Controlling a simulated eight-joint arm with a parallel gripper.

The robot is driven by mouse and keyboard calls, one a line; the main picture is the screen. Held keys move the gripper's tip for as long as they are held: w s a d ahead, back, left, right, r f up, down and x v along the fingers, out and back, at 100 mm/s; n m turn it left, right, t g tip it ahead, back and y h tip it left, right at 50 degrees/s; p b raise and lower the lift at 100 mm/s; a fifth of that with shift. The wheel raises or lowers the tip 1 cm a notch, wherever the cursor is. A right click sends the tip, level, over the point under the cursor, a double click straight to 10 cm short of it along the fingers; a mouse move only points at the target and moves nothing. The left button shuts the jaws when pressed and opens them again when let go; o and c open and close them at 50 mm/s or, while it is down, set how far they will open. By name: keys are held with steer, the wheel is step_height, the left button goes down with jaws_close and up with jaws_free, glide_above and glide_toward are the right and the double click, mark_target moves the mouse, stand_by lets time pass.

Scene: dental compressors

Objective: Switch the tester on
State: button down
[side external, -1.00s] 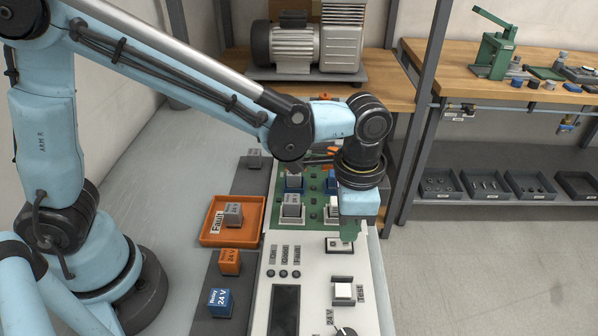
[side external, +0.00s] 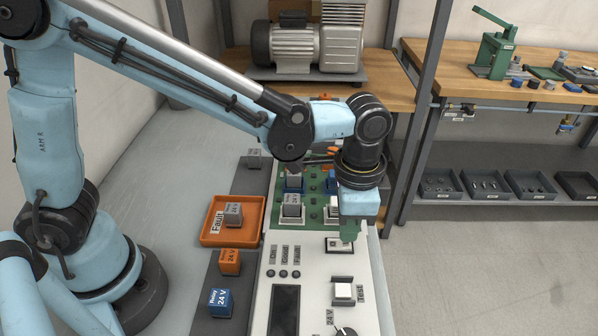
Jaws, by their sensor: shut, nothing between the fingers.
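The tester (side external: 315,275) is a white panel with a dark display, On, Good and Fault lamps (side external: 283,273), a square Test button (side external: 343,292) and a 24 V knob (side external: 345,332). The three lamps look dark. A small rocker switch (side external: 338,246) sits near the panel's upper right, partly hidden by my gripper. My gripper (side external: 349,238) points down, shut and empty, with its green fingertips right at the switch. I cannot tell whether they touch it or which way the rocker is tilted.
A green socket board (side external: 315,212) with several relays lies just behind the panel. An orange Fault tray (side external: 215,238) holding a grey relay stands to the left. An orange relay (side external: 230,262) and a blue relay (side external: 219,302) stand on a grey strip. Floor is clear at right.

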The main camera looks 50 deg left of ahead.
steer(key=shift+f, duration=0.9)
stand_by(0.6)
steer(key=shift+r, duration=3.5)
steer(key=shift+a, duration=0.1)
